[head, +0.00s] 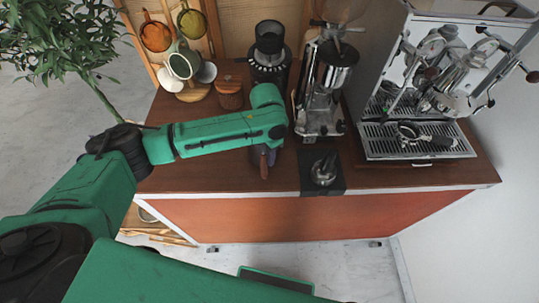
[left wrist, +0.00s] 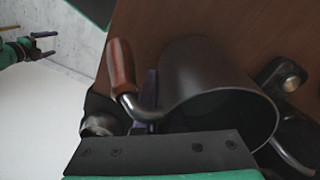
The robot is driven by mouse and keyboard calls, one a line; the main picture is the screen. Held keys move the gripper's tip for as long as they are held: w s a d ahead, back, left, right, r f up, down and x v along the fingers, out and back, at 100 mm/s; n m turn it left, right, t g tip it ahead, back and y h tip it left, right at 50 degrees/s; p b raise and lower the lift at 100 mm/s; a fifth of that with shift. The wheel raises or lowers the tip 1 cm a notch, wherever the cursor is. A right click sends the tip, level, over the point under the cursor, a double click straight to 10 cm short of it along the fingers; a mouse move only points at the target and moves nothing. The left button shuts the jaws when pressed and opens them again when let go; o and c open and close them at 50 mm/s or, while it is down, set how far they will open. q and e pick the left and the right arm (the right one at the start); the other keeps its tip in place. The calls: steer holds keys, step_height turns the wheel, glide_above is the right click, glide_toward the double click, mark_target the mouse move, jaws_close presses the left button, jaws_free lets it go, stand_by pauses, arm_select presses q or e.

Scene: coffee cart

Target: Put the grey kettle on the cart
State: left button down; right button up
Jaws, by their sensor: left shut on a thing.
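The grey kettle (left wrist: 205,75) shows in the left wrist view, with its open mouth facing the camera and a red-brown handle (left wrist: 121,65) on its left. In the head view, only a small part of the kettle (head: 262,158) shows below the end of my left arm, over the front half of the wooden cart top (head: 215,177). My left gripper (head: 265,146) is shut on the kettle near the handle; its fingers are mostly hidden. I cannot tell whether the kettle's base touches the cart. My right gripper (left wrist: 48,44) is open and empty, away from the cart.
A black mat (head: 308,180) with a tamper (head: 324,170) lies right of the kettle. Behind stand a grinder (head: 325,80), a dark jar (head: 269,55) and a wooden canister (head: 229,93). The espresso machine (head: 420,85) fills the right. A cup rack (head: 160,50) stands back left.

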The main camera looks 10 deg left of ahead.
arm_select(q)
steer(key=shift+f, duration=0.15)
steer(key=c, duration=1)
jaws_free()
steer(key=shift+f, duration=0.1)
arm_select(e)
steer(key=shift+s+d, duration=0.1)
steer(key=shift+s, duration=0.45)
arm_select(q)
steer(key=r+b, duration=0.1)
steer(key=r, duration=0.5)
steer(key=r+b, duration=0.1)
steer(key=r, duration=0.5)
steer(key=shift+w+a+r+b, duration=0.1)
steer(key=shift+w+a+b, duration=0.1)
steer(key=shift+b, duration=0.2)
arm_select(e)
step_height(320, 180, down, 3)
steer(key=shift+w+d+r, duration=0.1)
steer(key=shift+r, duration=0.05)
